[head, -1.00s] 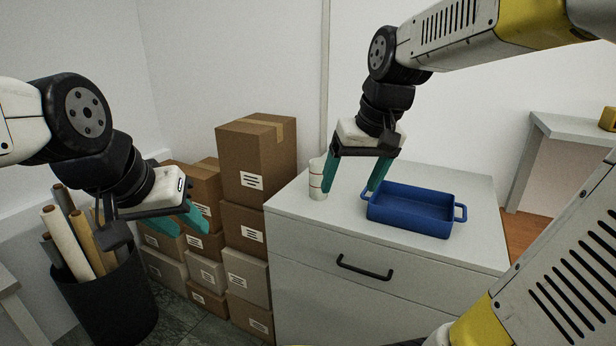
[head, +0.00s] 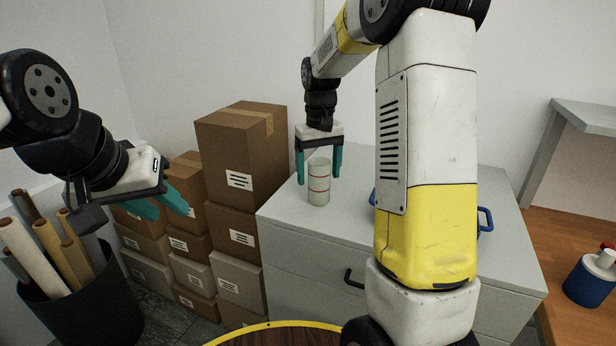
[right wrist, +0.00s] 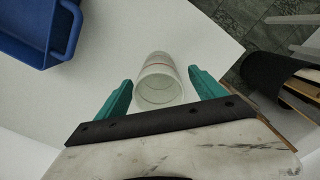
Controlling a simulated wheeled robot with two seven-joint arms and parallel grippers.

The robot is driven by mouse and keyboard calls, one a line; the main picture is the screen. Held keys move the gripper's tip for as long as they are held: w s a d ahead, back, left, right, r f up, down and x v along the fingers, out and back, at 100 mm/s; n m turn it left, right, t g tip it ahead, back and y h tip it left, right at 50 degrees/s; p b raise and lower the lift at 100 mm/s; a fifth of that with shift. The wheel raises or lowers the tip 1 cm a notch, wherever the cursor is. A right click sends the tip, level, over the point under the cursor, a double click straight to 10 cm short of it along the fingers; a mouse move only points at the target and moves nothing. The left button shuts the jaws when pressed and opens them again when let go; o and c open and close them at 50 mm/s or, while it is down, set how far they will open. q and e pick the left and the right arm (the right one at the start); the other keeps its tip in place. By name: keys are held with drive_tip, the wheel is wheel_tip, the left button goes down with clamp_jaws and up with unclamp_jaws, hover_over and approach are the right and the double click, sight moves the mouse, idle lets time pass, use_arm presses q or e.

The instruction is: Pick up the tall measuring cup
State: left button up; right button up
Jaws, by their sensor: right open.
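The tall measuring cup (head: 319,187) is a pale, translucent cylinder with red lines. It stands upright near the left edge of the white cabinet top. In the right wrist view the cup (right wrist: 159,82) shows between and just beyond the fingertips, its open rim toward the camera. My right gripper (head: 319,181) is open, pointing down at the cup, with one teal finger on each side; it also shows in the right wrist view (right wrist: 160,86). I see no clear contact. My left gripper (head: 168,207) is at the left, in front of the boxes, its fingers seen apart and nothing between them.
The blue tray (head: 484,219) is mostly hidden behind my right arm; it also shows in the right wrist view (right wrist: 62,52). Stacked cardboard boxes (head: 240,165) stand left of the cabinet (head: 290,232). A black bin (head: 95,305) holds rolls. A blue bottle (head: 588,279) stands at the right.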

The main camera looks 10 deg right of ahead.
sight(319, 182)
wheel_tip(319, 182, down, 3)
drive_tip(key=shift+f, duration=0.15)
drive_tip(key=shift+c, duration=0.2)
drive_tip(key=c, duration=1.4)
